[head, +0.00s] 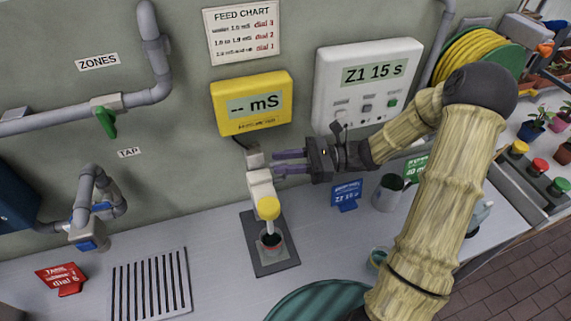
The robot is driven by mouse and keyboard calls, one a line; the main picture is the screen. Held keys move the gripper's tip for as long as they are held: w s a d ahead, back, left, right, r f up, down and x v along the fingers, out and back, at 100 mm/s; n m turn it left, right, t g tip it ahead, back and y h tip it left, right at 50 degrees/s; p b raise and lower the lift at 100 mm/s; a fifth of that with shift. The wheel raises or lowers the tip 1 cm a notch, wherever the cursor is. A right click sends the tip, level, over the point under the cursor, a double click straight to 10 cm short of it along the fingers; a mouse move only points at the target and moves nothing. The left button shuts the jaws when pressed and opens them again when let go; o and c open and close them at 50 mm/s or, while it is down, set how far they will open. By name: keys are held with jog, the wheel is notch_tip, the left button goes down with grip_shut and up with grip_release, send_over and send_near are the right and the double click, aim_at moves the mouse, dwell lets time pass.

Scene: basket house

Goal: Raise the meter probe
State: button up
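The yellow meter (252,104) hangs on the wall and reads "-- mS". Below it is a white probe holder (261,184) with a grey top, and the probe's yellow cap (268,208) sits at its lower front end. A pale stem (269,228) runs down from the cap into a small cup (270,244) with dark contents, on a dark pad (277,262). How deep the tip reaches is hidden. My gripper (276,163) points left with its two purple fingers apart and nothing seen between them. Its fingertips are beside the holder's upper part; I cannot tell whether they touch it.
A white controller (366,80) reading "Z1 15 s" is on the wall at right. A blue sign (346,195), a grey jug (388,193) and a green tub (318,303) stand near my arm. The counter between is clear.

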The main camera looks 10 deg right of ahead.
jog(key=shift+s+f, duration=0.1)
jog(key=shift+f, duration=0.05)
jog(key=shift+d, duration=0.1)
jog(key=d+b, duration=0.3)
jog(key=d, duration=1.4)
jog(key=shift+d, duration=0.15)
